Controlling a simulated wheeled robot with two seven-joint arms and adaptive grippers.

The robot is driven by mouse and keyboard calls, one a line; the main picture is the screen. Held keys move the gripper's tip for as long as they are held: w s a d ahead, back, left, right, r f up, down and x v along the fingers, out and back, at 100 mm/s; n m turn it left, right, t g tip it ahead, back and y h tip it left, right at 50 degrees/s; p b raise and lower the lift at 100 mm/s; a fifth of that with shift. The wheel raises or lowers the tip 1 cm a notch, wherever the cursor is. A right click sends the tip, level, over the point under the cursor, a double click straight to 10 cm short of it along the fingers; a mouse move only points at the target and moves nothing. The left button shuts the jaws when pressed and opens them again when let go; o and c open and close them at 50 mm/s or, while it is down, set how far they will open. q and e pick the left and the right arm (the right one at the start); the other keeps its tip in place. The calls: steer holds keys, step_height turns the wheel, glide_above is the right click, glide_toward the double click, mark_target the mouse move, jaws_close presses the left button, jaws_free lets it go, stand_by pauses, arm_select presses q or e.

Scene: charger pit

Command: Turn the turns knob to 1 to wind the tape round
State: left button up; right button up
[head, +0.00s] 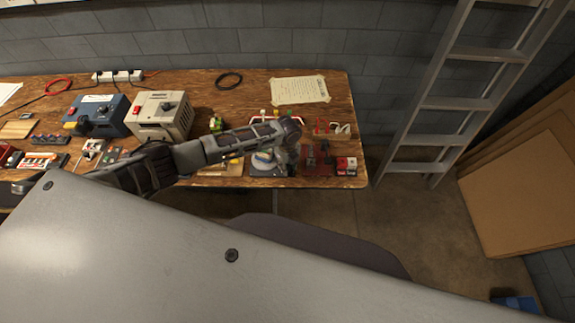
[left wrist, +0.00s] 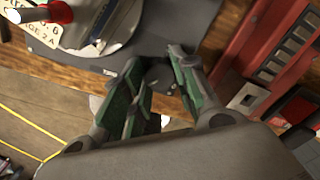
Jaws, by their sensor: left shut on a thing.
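My left gripper (head: 287,163) reaches down over the front right part of the bench, beside a round, pale device (head: 263,160) on a dark base. In the left wrist view, its green-padded fingers (left wrist: 156,68) are closed around a small dark knob (left wrist: 160,76) on the dark grey base plate (left wrist: 95,62). The knob is partly hidden and its setting cannot be read. The pale round part (left wrist: 100,28) carries printed lettering and a red-tipped piece (left wrist: 55,12). I cannot make out the tape. My right gripper is not in view.
A red rack (left wrist: 262,60) stands close to the right of the gripper. A beige box (head: 160,118) and a blue box (head: 98,116) stand further left on the wooden bench. A paper sheet (head: 299,90) lies behind. A ladder (head: 455,103) leans right of the bench.

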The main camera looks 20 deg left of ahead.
mark_target(288, 167)
arm_select(q)
steer(key=m, duration=0.6)
steer(key=shift+m, duration=0.4)
stand_by(0.4)
steer(key=o, duration=1)
steer(key=shift+o, duration=0.2)
step_height(288, 167, up, 12)
steer(key=shift+d, duration=0.1)
stand_by(0.6)
